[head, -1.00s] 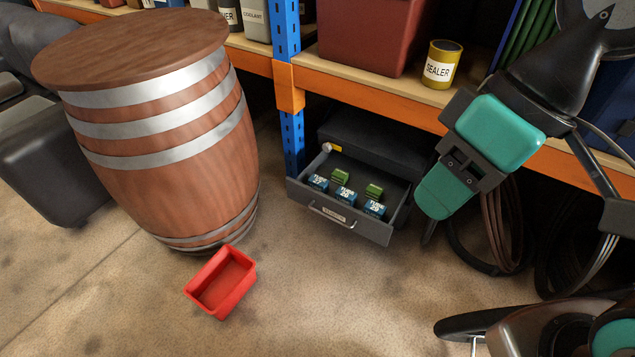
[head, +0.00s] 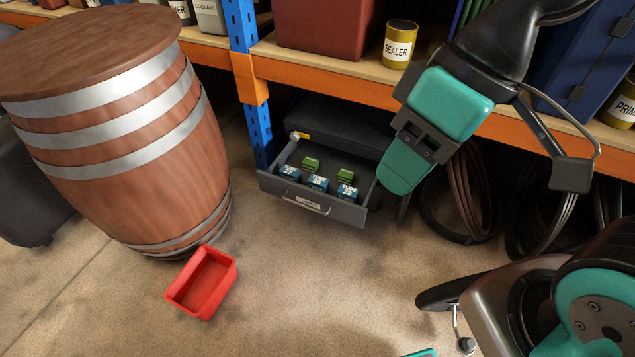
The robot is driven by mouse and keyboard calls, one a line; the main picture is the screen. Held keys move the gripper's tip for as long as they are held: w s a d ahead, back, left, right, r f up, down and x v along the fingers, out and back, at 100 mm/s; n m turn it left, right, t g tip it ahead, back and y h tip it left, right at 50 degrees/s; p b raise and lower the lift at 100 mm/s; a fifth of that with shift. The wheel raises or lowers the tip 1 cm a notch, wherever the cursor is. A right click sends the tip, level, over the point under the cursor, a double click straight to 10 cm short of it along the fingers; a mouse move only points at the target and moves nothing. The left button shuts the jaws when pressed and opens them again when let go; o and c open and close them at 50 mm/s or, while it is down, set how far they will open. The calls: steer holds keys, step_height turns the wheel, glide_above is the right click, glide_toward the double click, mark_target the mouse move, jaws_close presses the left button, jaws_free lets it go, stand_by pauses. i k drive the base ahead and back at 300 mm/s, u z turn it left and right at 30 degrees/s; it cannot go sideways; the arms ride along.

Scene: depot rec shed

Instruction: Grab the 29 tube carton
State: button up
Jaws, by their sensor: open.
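Three blue cartons with white tube labels stand in the front row of an open grey drawer (head: 345,213). The right one (head: 347,192) seems to read 29, though the print is small. The left carton (head: 289,173) seems to read 27. The middle carton's (head: 317,183) number is hard to read. Two green cartons, left (head: 311,163) and right (head: 346,175), sit behind them. My gripper (head: 403,200) hangs just right of the drawer in the picture, open and apart from the cartons. Its fingers are mostly hidden behind its own teal and black body.
A wooden barrel (head: 120,130) stands left of the drawer. A red bin (head: 203,284) lies on the floor before it. The orange shelf beam (head: 330,83) runs above the drawer, and a blue post (head: 259,135) stands beside it. Coiled cables (head: 470,205) hang at right. Floor before the drawer is clear.

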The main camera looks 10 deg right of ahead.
mark_target(344, 192)
steer(key=u, duration=0.3)
steer(key=k, duration=0.45)
steer(key=u, duration=0.65)
steer(key=i, duration=0.9)
steer(key=z, duration=0.8)
steer(key=i, duration=0.6)
steer(key=z, duration=0.25)
